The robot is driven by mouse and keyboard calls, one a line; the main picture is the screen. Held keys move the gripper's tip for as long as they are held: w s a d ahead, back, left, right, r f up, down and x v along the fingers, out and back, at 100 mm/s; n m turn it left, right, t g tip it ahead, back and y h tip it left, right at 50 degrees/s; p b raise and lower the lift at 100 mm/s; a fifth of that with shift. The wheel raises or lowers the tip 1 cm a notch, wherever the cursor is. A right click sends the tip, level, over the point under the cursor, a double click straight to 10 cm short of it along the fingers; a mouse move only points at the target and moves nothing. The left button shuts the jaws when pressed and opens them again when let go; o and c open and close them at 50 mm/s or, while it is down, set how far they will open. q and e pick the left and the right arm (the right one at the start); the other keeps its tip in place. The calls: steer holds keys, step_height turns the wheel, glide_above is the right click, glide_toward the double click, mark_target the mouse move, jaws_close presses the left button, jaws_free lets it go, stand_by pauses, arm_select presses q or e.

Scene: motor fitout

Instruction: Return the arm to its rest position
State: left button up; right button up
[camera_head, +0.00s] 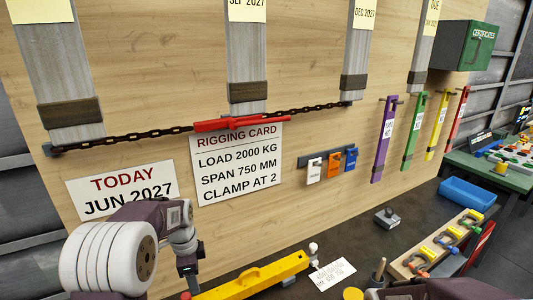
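My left arm comes in from the lower left, and its gripper (190,281) points down at the bottom of the view. It is beside the left end of a yellow beam (258,276), and I cannot tell whether they touch. Its fingertips are too small and partly cut off to show whether they are open or shut. A dark part of my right arm shows at the bottom right edge. My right gripper is not in view.
A wooden board carries grey straps, a chain (170,131), a red clamp (232,123), a rigging card (238,165) and hanging coloured tags. On the dark bench lie a small white card (332,274), a grey block (387,218), a wooden rack (442,243) and a blue bin (467,194).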

arm_select(q)
steer(key=s+d+f+n+b, duration=0.1)
steer(key=s+d+f+n, duration=0.2)
steer(key=s+n, duration=0.4)
steer(key=s+d+f+n, duration=0.3)
steer(key=s+n, duration=0.4)
steer(key=s, duration=0.3)
steer(key=shift+s+f+b, duration=0.15)
steer(key=shift+s+b, duration=0.1)
steer(key=shift+b, duration=0.1)
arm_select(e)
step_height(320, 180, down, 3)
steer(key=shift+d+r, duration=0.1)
